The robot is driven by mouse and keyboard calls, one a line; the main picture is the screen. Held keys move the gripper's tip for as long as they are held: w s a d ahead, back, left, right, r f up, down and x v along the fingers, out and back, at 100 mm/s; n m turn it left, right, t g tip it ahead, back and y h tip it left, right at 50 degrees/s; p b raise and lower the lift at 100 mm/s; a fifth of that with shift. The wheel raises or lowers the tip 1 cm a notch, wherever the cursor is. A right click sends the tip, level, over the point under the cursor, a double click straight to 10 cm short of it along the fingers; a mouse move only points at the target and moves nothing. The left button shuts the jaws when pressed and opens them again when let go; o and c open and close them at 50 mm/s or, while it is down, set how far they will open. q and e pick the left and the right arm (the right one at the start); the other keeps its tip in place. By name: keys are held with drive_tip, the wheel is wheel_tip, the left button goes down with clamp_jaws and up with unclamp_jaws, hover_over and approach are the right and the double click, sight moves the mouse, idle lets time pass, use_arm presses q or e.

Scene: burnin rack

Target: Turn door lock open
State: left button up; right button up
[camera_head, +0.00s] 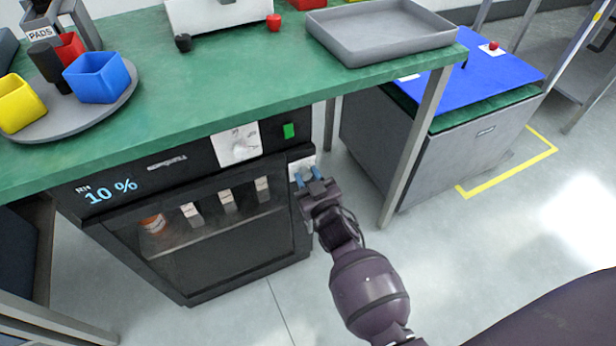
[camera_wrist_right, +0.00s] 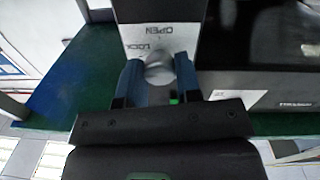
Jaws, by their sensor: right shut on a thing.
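The door lock is a round grey knob (camera_wrist_right: 157,70) on a white plate (camera_wrist_right: 150,40) printed OPEN and LOCK, seen in the right wrist view. My right gripper (camera_wrist_right: 155,82) has its blue fingers on both sides of the knob, shut on it. In the head view my right gripper (camera_head: 307,178) is at the upper right corner of the black cabinet (camera_head: 200,240), in front of the white lock plate (camera_head: 301,163); the knob is hidden there. The cabinet's glass door (camera_head: 215,225) appears closed, with several small items inside. My left gripper is not in view.
The green bench top (camera_head: 215,85) overhangs the cabinet. On it are a grey tray (camera_head: 385,55) and a round plate with a blue cup (camera_head: 97,78) and a yellow cup (camera_head: 20,103). A bench leg (camera_head: 412,150) stands right of my gripper. The floor in front is clear.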

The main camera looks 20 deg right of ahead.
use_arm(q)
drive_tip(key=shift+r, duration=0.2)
use_arm(e)
drive_tip(key=shift+r+m, duration=0.15)
drive_tip(key=shift+m, duration=0.15)
drive_tip(key=m+p, duration=0.2)
drive_tip(key=shift+w+r+m, duration=0.1)
drive_tip(key=shift+r+m, duration=0.05)
drive_tip(key=shift+m, duration=0.25)
drive_tip(key=shift+m+p, duration=0.4)
drive_tip(key=shift+m, duration=0.5)
drive_tip(key=m+p, duration=0.1)
drive_tip(key=m, duration=0.1)
drive_tip(key=shift+m, duration=0.3)
drive_tip(key=m, duration=0.2)
drive_tip(key=shift+d+m, duration=0.1)
drive_tip(key=shift+m, duration=0.2)
drive_tip(key=m, duration=0.2)
drive_tip(key=shift+f+m+p, duration=0.25)
drive_tip(key=shift+m+p, duration=0.05)
drive_tip(key=shift+p, duration=0.05)
drive_tip(key=m, duration=0.3)
drive_tip(key=shift+y, duration=0.3)
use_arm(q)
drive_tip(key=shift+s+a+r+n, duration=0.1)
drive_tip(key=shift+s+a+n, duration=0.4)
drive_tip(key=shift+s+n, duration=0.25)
use_arm(e)
drive_tip(key=shift+m, duration=0.6)
